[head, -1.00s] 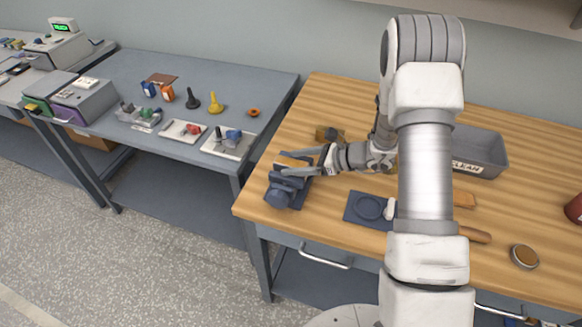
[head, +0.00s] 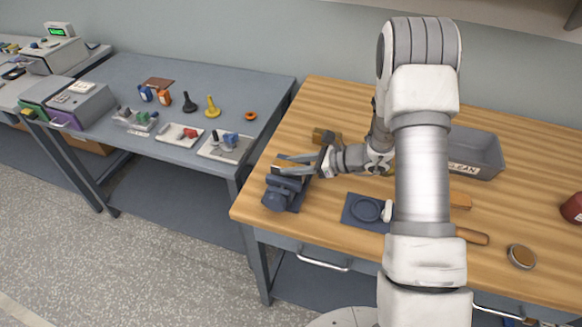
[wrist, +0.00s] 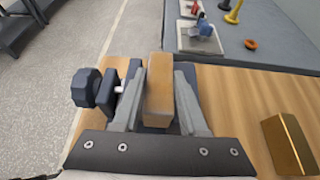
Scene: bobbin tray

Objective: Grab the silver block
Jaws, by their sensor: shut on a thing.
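My gripper (wrist: 160,98) is shut on a tan, copper-coloured block (wrist: 158,90), which stands between its two fingers. The block is over or in a dark blue vise (wrist: 105,90) with a round knob on the left; I cannot tell whether the vise jaws touch it. In the head view the vise (head: 277,198) is at the left front of the wooden bench, under my fingers. No block that looks clearly silver shows. A brass-coloured block (wrist: 290,145) lies apart on the right; it also shows behind my gripper in the head view (head: 326,136).
A grey bin (head: 478,153) marked CLEAN stands at the back right, partly behind my arm. A dark blue pad (head: 350,217) with a round recess lies right of the vise. A grey table (head: 240,75) with small parts adjoins on the left.

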